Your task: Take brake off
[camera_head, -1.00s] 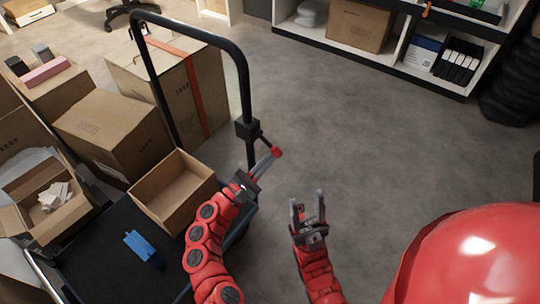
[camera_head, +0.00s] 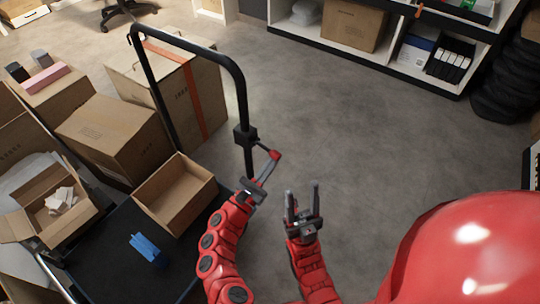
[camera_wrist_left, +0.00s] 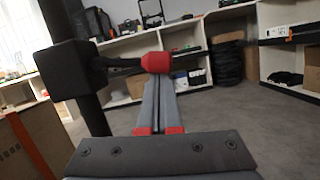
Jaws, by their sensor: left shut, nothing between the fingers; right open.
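The brake is a short black lever with a red knob (camera_head: 274,155), on a black block (camera_head: 245,136) fixed to the upright of the black cart handle (camera_head: 244,100). My left gripper (camera_head: 268,168) is shut and empty, with its fingertips right at the knob. In the left wrist view the red knob (camera_wrist_left: 157,62) sits just past the fingertips, and the black block (camera_wrist_left: 70,70) is to its left. I cannot tell whether the fingers touch the knob. My right gripper (camera_head: 302,192) is open and empty, lower and to the right, over bare floor.
The cart's dark platform (camera_head: 120,235) carries an open empty carton (camera_head: 205,200) and a blue object (camera_head: 145,247). A strapped carton (camera_head: 180,90) and other cartons stand at the left. Shelves (camera_head: 375,60) line the back. The floor at centre right is clear.

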